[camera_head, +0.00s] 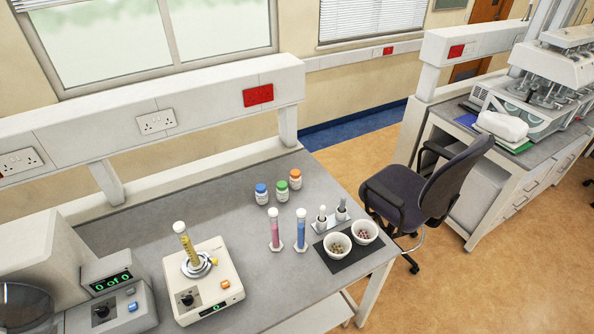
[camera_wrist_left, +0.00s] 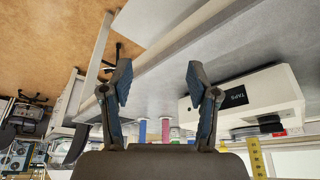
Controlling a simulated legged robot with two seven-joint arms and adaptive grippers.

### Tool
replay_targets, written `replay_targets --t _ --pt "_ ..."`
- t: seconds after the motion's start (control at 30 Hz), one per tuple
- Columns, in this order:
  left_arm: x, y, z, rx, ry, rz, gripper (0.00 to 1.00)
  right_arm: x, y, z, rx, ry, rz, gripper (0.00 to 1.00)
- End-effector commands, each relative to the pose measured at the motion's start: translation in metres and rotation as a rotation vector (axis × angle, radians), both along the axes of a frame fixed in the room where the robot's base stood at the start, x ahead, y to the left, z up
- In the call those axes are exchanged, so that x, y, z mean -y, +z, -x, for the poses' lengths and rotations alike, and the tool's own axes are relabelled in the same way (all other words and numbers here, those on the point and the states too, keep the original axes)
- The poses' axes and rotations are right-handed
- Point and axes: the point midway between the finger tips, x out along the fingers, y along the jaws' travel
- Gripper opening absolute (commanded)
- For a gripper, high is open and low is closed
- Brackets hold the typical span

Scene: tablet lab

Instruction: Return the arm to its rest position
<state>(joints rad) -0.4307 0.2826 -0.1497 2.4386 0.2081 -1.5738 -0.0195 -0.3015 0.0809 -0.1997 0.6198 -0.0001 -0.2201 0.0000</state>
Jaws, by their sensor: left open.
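My left gripper (camera_wrist_left: 157,76) shows in the left wrist view with its two fingers spread wide apart. It is open and nothing is between the fingers. The wrist view looks upside down, with the grey bench surface beyond the fingers and the tiled-looking brown floor at the upper left. The ends of a blue and a pink tube show beyond the palm, apart from the fingers. Neither arm nor gripper shows in the head view. My right gripper is in neither view.
The bench (camera_head: 240,300) holds a tap device (camera_head: 205,285) with a yellow tube (camera_head: 187,245), a counter box (camera_head: 115,300), pink (camera_head: 275,232) and blue (camera_head: 300,232) cylinders, several capped bottles and two bowls on a dark mat (camera_head: 350,257). A chair (camera_head: 425,190) stands right of it.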

Motion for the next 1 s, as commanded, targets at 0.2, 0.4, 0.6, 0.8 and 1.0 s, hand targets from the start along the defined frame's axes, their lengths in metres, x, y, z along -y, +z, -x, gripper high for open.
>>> replay_targets --t 0.2,0.4,0.6,0.8,1.0 --pt "-0.009 -0.024 0.047 -0.073 0.204 -0.047 0.60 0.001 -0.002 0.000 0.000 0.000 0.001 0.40" --pt "-0.007 -0.105 0.032 -0.097 0.188 -0.054 0.60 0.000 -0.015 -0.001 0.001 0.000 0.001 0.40" --pt "-0.006 -0.203 0.035 -0.132 0.180 -0.058 0.60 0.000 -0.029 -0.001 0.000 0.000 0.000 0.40" --pt "-0.010 -0.342 0.070 -0.185 0.169 -0.069 0.60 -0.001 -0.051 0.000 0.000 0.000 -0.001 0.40" --pt "-0.022 -0.461 0.147 -0.238 0.156 -0.081 0.60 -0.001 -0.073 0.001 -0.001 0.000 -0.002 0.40"
